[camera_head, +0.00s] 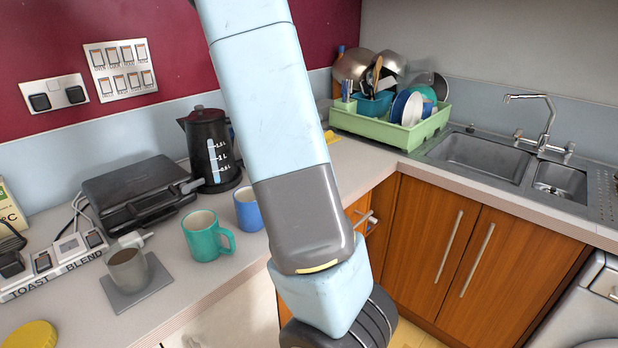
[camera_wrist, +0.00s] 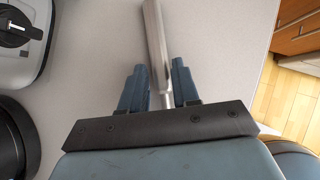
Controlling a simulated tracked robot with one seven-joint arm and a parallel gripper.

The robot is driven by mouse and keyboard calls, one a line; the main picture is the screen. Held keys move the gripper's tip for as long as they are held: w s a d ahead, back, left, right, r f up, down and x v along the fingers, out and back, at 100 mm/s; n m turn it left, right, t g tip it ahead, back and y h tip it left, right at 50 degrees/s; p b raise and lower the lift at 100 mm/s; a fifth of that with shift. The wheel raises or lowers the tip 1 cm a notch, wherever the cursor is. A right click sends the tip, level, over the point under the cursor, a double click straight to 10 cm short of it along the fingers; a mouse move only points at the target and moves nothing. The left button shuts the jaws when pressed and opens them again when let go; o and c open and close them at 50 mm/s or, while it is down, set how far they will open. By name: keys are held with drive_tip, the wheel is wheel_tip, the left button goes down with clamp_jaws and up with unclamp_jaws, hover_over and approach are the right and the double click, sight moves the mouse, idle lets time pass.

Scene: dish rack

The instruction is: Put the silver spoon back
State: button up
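In the wrist view a long silver metal handle, seemingly the silver spoon's (camera_wrist: 156,40), runs from the top edge down between the two blue-grey fingers of my gripper (camera_wrist: 159,80). The spoon's bowl cannot be made out. In the head view my arm hides the gripper and the spoon. The green dish rack (camera_head: 385,129) stands in the far corner, left of the sink. A small pale-green holder (camera_head: 345,106) sits at its left end.
A teal mug (camera_head: 207,240), a blue mug (camera_head: 249,213), a grey mug (camera_head: 129,271), a black kettle (camera_head: 209,150) and a dark grill (camera_head: 134,194) stand on the left counter. The rack holds dishes and pans. The sink (camera_head: 480,157) is at right.

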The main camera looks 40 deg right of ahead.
drive_tip(key=shift+o, duration=0.2)
idle(0.3)
drive_tip(key=o, duration=0.5)
drive_tip(key=shift+r, duration=0.1)
drive_tip(key=shift+s+a+r, duration=0.15)
drive_tip(key=shift+a+r, duration=0.15)
drive_tip(key=shift+r, duration=0.15)
drive_tip(key=shift+v, duration=6.25)
drive_tip(key=shift+a, duration=0.15)
